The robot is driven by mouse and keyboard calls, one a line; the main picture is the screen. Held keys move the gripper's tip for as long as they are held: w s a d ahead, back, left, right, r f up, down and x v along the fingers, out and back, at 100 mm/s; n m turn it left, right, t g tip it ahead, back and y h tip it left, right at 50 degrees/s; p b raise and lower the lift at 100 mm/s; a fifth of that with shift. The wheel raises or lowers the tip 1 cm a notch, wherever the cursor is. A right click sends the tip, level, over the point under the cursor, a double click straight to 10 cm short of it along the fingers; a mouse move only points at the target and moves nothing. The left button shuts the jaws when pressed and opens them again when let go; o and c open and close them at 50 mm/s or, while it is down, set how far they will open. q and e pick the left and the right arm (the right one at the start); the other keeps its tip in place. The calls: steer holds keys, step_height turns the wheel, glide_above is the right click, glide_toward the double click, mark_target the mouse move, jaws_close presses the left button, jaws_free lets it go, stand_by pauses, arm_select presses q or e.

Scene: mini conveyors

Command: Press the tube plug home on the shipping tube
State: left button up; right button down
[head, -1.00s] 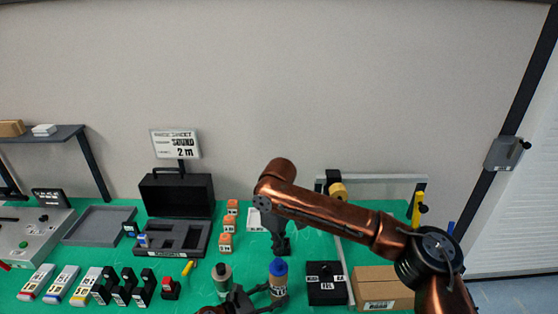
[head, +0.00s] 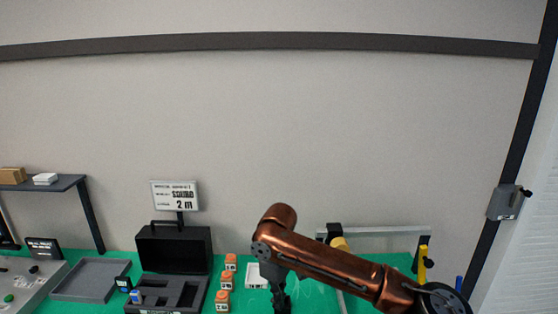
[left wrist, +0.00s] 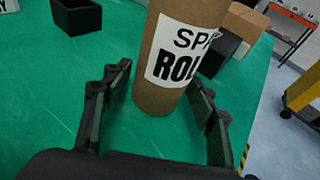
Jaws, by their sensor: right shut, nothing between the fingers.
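The brown cardboard shipping tube (left wrist: 160,98) stands on the green mat in the left wrist view, with a white label and its top out of frame. My left gripper (left wrist: 160,82) is open, with one dark finger on each side of the tube's lower part; I cannot tell whether either touches it. My right gripper (head: 282,298) shows at the bottom edge of the head view, pointing down and shut, its tips partly cut off. The tube plug does not show in either current view.
An open black case (head: 172,250) with a sign behind it, orange-topped blocks (head: 226,280) and a grey tray (head: 92,280) stand on the mat. A grey frame (head: 385,231) stands behind my right arm. Cardboard boxes (left wrist: 243,22) and a dark box (left wrist: 218,55) are behind the tube.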

arm_select(q)
steer(key=shift+o, duration=1)
steer(key=shift+a, duration=0.1)
